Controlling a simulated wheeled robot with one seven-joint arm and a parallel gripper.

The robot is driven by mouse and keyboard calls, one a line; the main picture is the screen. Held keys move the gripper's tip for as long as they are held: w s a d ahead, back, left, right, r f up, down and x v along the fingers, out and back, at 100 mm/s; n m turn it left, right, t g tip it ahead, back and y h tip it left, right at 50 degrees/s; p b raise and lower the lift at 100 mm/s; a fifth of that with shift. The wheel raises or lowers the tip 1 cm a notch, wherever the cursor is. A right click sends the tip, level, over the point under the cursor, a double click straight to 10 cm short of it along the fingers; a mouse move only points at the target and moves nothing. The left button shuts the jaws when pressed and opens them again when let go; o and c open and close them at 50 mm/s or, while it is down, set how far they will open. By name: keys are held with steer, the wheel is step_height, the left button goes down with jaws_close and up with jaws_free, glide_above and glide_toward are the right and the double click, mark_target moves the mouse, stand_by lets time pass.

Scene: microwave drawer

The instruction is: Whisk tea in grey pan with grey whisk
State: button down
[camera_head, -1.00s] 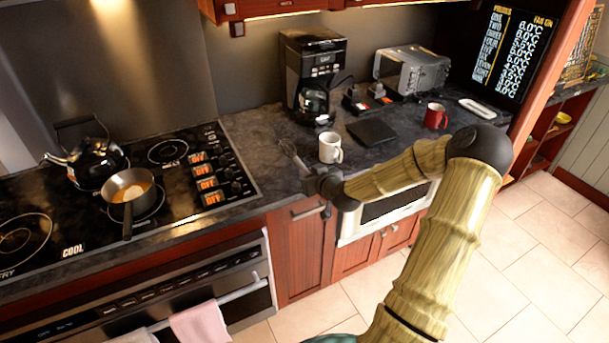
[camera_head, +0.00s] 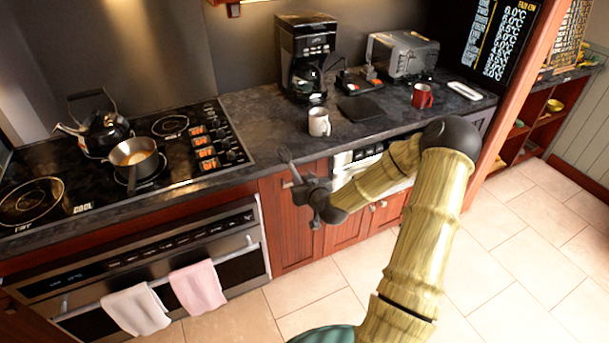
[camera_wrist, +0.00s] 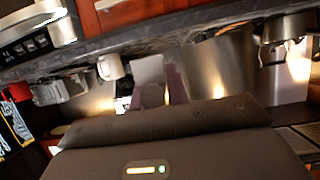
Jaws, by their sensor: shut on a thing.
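The grey pan (camera_head: 149,169) sits on a burner of the black stove, with orange-brown tea (camera_head: 137,157) in it. Its dark handle points toward the front edge. My gripper (camera_head: 299,184) is in front of the red cabinets, right of the stove and well apart from the pan. It is shut on the grey whisk (camera_head: 285,156), whose head points up toward the counter edge. The whisk is small and partly blends into the background. In the wrist view, the gripper body fills the lower part and I cannot clearly make out the whisk.
A black kettle (camera_head: 104,131) stands behind the pan. A white mug (camera_head: 319,122), coffee maker (camera_head: 304,60), toaster (camera_head: 402,55) and red mug (camera_head: 422,96) stand on the counter right of the stove. Towels (camera_head: 197,287) hang on the oven front. The tiled floor in front is clear.

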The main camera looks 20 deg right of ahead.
steer(key=s+a+f, duration=0.7)
steer(key=a+f, duration=0.4)
steer(key=a, duration=0.2)
steer(key=shift+s, duration=0.25)
steer(key=shift+a, duration=0.1)
